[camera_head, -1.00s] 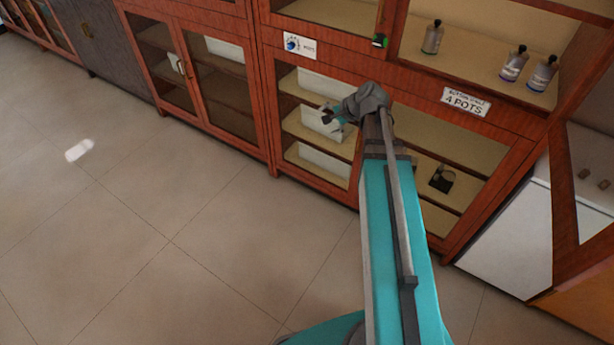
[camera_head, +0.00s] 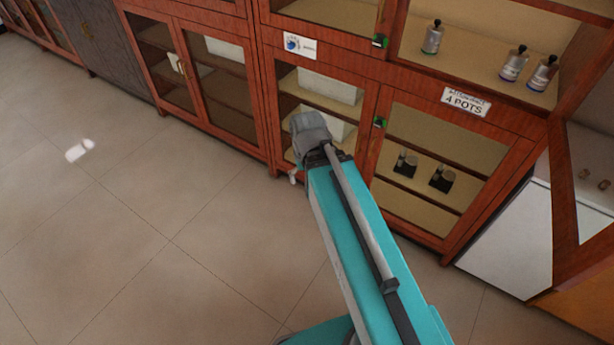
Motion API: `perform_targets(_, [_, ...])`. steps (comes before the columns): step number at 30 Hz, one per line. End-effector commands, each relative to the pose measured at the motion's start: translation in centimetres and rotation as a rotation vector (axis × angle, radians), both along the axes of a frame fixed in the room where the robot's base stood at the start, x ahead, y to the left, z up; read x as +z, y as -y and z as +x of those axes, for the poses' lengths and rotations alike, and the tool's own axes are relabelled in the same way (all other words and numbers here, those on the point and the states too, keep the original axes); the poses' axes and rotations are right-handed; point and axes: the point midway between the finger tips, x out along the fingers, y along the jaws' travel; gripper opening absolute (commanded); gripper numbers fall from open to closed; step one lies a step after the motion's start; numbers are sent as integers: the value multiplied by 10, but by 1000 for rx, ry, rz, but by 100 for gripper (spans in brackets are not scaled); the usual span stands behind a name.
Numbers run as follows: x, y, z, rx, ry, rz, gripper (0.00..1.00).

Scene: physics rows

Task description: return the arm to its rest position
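My teal arm reaches up from the bottom of the head view, its grey elbow joint in front of the lower cabinet. My gripper is mostly hidden behind that joint. A small pale part (camera_head: 293,176) shows just below and left of the joint and may be the wrist or gripper. I cannot see the fingers or whether they hold anything.
A red-brown cabinet (camera_head: 257,100) with glass doors runs along the wall. Bottles (camera_head: 432,38) stand on its upper shelf, and dark-based items (camera_head: 405,164) are behind the lower right door. A white unit (camera_head: 505,240) stands at right. The floor (camera_head: 150,230) at left is open.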

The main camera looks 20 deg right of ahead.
Motion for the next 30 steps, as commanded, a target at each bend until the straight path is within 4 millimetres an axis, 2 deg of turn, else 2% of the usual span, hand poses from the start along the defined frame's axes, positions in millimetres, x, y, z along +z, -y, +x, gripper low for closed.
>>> perform_targets(5, [1,0,0,-2,1,1,100])
perform_targets(15, [25,0,1,-4,2,2,100])
perform_targets(30, [24,0,1,-4,2,2,100])
